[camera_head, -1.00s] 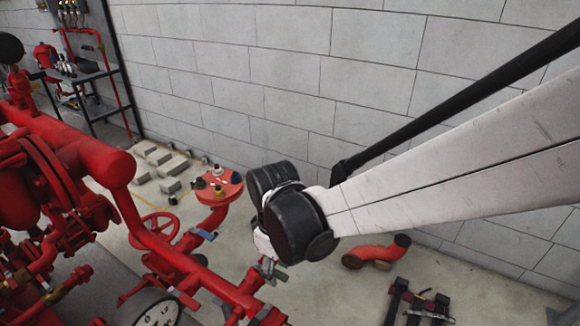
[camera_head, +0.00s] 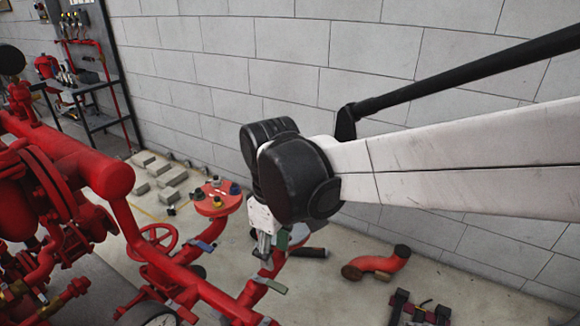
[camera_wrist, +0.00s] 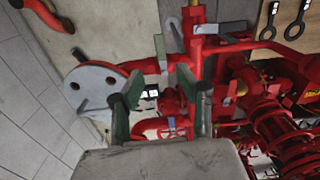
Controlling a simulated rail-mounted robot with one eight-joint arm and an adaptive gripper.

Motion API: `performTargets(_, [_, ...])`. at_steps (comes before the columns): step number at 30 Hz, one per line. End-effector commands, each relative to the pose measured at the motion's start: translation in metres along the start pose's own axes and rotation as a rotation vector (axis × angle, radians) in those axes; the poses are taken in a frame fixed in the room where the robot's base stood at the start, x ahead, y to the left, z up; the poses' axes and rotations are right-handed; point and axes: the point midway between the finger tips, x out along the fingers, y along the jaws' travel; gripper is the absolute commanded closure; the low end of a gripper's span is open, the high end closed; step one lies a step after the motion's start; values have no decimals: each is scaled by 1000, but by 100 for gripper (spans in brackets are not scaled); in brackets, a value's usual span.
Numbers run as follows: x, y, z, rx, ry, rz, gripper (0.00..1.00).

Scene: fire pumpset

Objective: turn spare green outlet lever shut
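A green lever (camera_wrist: 160,50) stands on the red pipework beyond my fingers in the wrist view, in line with the gap between them. In the head view a grey-green lever (camera_head: 270,286) sits on the red pipe just below my gripper; I cannot tell whether it is the same lever. My gripper (camera_head: 272,248) hangs above this pipe in the head view. In the wrist view my gripper (camera_wrist: 162,108) has its two green-padded fingers spread apart, with nothing held between them. The wrist housing hides part of the pipe in the head view.
A blue lever (camera_head: 206,247) and a red handwheel (camera_head: 155,238) are left of my gripper. A round red flange (camera_head: 217,197) with several knobs stands close by. A red pipe elbow (camera_head: 378,264) lies on the floor to the right. A block wall (camera_head: 290,60) runs behind.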

Motion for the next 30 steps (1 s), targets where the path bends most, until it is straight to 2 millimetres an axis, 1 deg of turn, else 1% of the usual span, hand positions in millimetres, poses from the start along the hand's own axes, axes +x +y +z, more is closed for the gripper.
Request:
performTargets(3, [-11, 0, 0, 0, 0, 0, 66])
performTargets(6, [-16, 0, 0, 0, 0, 0, 66])
performTargets(17, [-18, 0, 0, 1, 0, 0, 66])
performTargets(20, [-19, 3, 6, 22, 10, 6, 66])
performTargets(23, [-24, 11, 22, 83, 39, 24, 66])
performTargets(26, [-31, 22, 47, 184, 86, 52, 66])
performTargets(30, [-39, 37, 86, 345, 165, 101, 66])
